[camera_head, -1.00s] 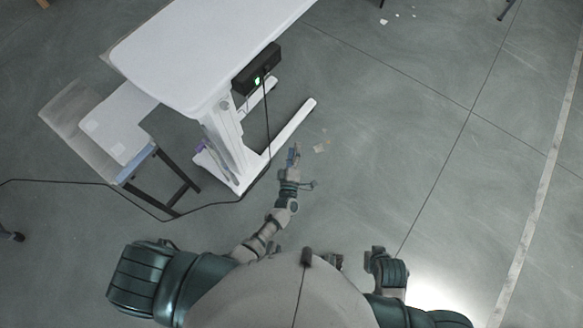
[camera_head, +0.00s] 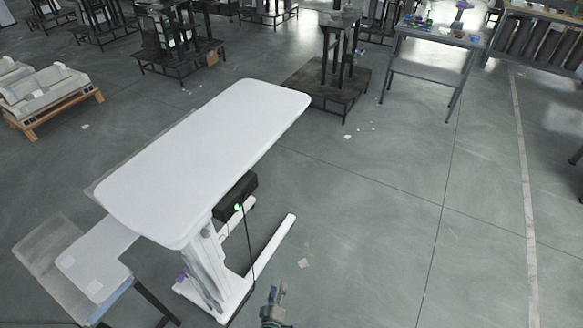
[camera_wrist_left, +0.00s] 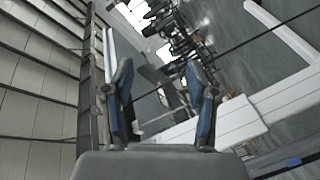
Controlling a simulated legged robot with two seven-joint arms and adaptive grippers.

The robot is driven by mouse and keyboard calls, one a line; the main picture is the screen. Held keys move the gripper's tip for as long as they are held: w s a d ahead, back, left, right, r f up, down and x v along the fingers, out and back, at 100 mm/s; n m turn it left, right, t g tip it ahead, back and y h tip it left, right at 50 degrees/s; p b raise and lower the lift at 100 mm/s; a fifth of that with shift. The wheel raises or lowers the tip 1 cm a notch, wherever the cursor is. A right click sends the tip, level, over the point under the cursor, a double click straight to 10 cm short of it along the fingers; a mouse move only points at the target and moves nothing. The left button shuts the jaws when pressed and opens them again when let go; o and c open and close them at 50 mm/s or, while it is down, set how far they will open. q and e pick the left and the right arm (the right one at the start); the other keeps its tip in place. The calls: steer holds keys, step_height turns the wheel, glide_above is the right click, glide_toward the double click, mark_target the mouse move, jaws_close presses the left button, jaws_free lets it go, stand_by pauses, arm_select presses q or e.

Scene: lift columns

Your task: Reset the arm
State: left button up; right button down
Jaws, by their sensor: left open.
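My left gripper (camera_head: 277,292) shows at the bottom middle of the head view, over the floor just right of the white lift column's foot. In the left wrist view its two blue-padded fingers (camera_wrist_left: 163,100) stand apart with nothing between them. Most of my left arm is out of the head view. My right gripper is not in view. The white lift table (camera_head: 195,160) stands to the left of my left gripper, with a black control box (camera_head: 236,196) showing a green light under its edge.
A lower white table (camera_head: 95,255) stands at the left. A thin black cable (camera_head: 249,245) hangs from the box. Dark racks (camera_head: 335,60) and a workbench (camera_head: 430,70) stand farther back. A pallet (camera_head: 50,100) is at the far left.

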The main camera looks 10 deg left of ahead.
arm_select(q)
steer(key=s+a+f+m+g+h+p, duration=0.1)
steer(key=s+f+m+g+p, duration=0.1)
steer(key=s+f+m+g, duration=0.45)
steer(key=s+a+f+m+g+h+p, duration=0.1)
steer(key=s+a+f+m+g+p, duration=0.15)
steer(key=s, duration=0.75)
steer(key=s+a+f+m+g+y, duration=0.1)
steer(key=s+a+m+g, duration=0.1)
steer(key=s, duration=0.5)
steer(key=s+a+f+m+g+y, duration=0.1)
steer(key=s+a+g, duration=0.3)
steer(key=s, duration=0.4)
steer(key=shift+a+f+m, duration=0.4)
steer(key=shift+a+f, duration=0.3)
steer(key=shift+a, duration=0.15)
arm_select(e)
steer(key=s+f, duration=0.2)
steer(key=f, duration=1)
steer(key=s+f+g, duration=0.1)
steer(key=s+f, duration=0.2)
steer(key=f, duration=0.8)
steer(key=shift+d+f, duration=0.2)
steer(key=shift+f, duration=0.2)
